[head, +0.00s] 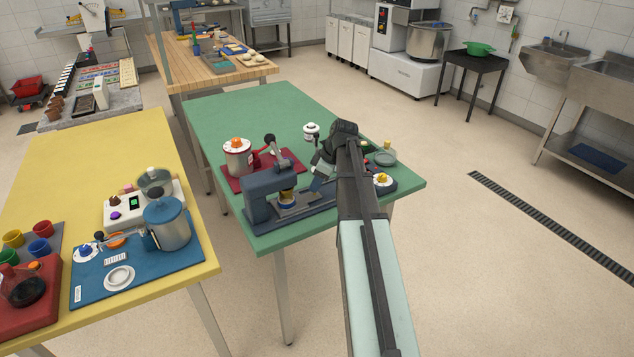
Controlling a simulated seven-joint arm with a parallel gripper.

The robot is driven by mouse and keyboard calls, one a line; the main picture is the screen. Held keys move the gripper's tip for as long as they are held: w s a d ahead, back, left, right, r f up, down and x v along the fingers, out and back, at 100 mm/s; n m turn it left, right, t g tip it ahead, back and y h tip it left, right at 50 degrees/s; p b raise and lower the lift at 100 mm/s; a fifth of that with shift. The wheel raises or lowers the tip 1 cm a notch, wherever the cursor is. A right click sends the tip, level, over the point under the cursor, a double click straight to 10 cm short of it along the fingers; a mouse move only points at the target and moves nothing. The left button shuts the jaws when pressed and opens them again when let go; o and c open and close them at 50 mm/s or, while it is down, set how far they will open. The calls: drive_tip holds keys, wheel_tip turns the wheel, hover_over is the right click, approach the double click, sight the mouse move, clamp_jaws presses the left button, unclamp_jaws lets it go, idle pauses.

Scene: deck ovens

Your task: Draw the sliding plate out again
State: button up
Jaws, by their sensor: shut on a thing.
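A dark blue-grey press (258,200) with a lever ending in a black ball stands near the front edge of the green table. Its base runs to the right under my arm. A pale sliding plate (297,204) lies low on this base, beside a small yellow and blue round piece under the press head. My gripper (318,184) is low over the base, just right of the press head, and is shut at the plate's right side. The exact grip is small and partly hidden by my gripper and arm.
A white round pot (311,131) stands behind my gripper. A grey dish (385,158) and a yellow-topped dial (382,180) are right of my arm. The green table's back is clear.

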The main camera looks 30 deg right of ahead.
clamp_jaws()
drive_tip(key=d, duration=1.4)
drive_tip(key=shift+d, duration=0.25)
drive_tip(key=shift+o, duration=1.9)
unclamp_jaws()
drive_tip(key=shift+d, duration=0.1)
drive_tip(key=o, duration=0.3)
drive_tip(key=v, duration=1.3)
drive_tip(key=shift+s+r, duration=0.1)
drive_tip(key=shift+r, duration=0.3)
